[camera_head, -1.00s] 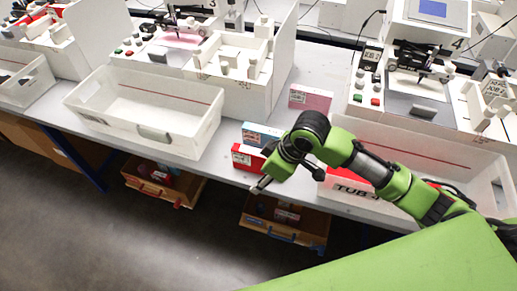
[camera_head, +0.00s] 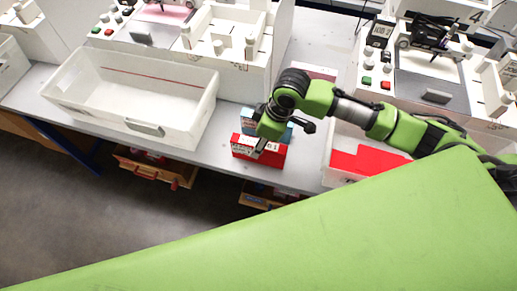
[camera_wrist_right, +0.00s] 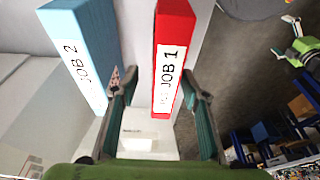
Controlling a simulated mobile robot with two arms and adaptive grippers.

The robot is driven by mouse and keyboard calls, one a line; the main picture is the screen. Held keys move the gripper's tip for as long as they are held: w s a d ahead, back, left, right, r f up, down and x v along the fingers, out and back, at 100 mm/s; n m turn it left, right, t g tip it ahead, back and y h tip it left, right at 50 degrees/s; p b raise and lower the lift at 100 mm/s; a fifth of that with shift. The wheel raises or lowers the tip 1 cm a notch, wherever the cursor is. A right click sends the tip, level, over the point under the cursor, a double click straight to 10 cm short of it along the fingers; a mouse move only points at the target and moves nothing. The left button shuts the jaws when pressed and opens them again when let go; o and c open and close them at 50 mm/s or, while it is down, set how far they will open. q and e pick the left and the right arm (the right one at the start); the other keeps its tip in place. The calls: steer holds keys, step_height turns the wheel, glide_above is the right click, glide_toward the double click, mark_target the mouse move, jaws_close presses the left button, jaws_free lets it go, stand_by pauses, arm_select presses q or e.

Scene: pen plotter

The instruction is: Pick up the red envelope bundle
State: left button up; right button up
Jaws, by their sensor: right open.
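The red envelope bundle (camera_head: 270,160) stands on the bench near its front edge and bears a white label. In the wrist view the bundle (camera_wrist_right: 172,35) reads JOB 1 and lies between the two fingers. My right gripper (camera_wrist_right: 157,85) is open, with one finger on each side of the bundle and visible gaps. In the head view my right gripper (camera_head: 262,146) points down at the bundle's top and partly hides it.
A blue bundle labelled JOB 2 (camera_wrist_right: 88,45) stands close beside the red one, just behind it in the head view (camera_head: 249,122). A pink box (camera_head: 318,71) is farther back. White tubs stand left (camera_head: 100,112) and right (camera_head: 336,178); the right one holds red items.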

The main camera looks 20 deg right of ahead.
steer(key=shift+s+a+f+p, duration=0.1)
steer(key=shift+a+f+p, duration=0.15)
steer(key=shift+f, duration=0.3)
steer(key=shift+a+f+p, duration=0.1)
steer(key=shift+f+p, duration=0.15)
steer(key=shift+f, duration=0.3)
steer(key=shift+x, duration=1.15)
steer(key=shift+s+a+f, duration=0.1)
steer(key=shift+f, duration=0.45)
arm_select(q)
steer(key=shift+w+d+r, duration=0.1)
steer(key=shift+w+r, duration=0.3)
steer(key=shift+w, duration=0.2)
steer(key=shift+w+d+r, duration=0.1)
steer(key=shift+w+r, duration=0.25)
steer(key=shift+w, duration=0.2)
arm_select(e)
jaws_close()
